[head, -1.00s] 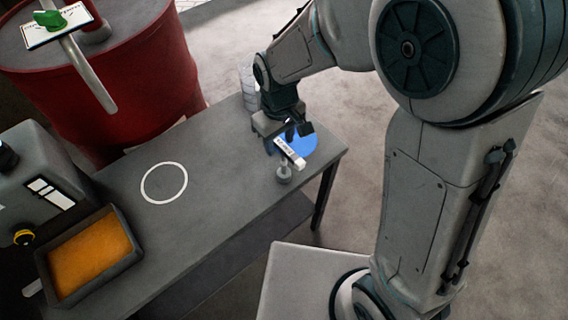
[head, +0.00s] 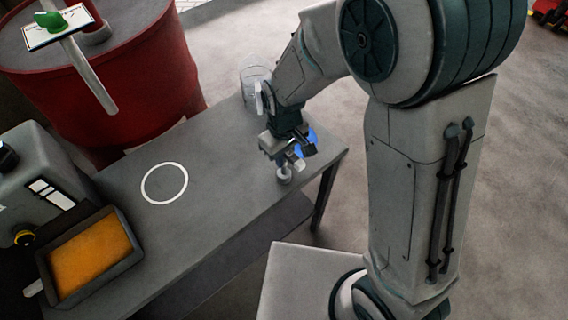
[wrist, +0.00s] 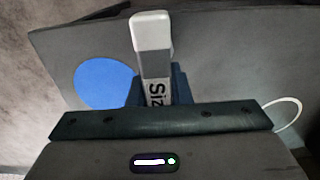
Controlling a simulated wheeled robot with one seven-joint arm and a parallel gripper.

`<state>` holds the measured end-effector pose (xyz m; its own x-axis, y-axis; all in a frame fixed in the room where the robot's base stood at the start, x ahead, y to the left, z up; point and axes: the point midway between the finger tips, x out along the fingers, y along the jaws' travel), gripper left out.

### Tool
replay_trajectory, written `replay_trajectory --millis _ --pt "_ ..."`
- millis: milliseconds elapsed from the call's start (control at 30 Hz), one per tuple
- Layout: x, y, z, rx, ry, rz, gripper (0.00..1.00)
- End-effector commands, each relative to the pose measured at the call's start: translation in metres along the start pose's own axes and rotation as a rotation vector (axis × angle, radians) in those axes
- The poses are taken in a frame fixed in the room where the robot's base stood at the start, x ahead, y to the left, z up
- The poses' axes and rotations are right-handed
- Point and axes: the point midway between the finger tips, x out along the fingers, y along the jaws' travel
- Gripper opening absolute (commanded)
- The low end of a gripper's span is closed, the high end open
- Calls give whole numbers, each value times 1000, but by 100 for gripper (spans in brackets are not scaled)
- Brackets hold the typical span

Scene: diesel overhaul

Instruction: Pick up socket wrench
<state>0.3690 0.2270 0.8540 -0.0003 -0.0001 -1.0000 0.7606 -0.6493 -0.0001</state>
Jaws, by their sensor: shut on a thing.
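The socket wrench (wrist: 152,62) shows in the wrist view as a pale grey bar with a white end and dark lettering that begins "Siz". My gripper (wrist: 160,92) is shut on it, and the bar sticks out beyond the fingers. In the head view, my gripper (head: 301,150) is low over the right end of the grey table, and only a small pale part of the wrench shows below it. Whether the wrench is clear of the table I cannot tell.
A grey round piece (head: 284,175) stands just below my gripper. A blue disc (wrist: 104,83) lies on the table (head: 215,215) beside the wrench. A white ring (head: 164,183), an orange-filled tray (head: 90,255), a clear container (head: 254,78) and a red drum (head: 130,95) are around.

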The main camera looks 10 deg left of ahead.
Motion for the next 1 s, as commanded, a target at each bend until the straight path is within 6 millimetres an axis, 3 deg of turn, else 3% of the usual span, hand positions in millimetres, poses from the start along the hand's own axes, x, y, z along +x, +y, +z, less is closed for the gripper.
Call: replay_trajectory --millis 333,567,1000 --pt "-9 0 -1 0 3 0 0" --pt "-46 2 0 2 8 2 0" --pt "-95 44 78 4 4 2 0"
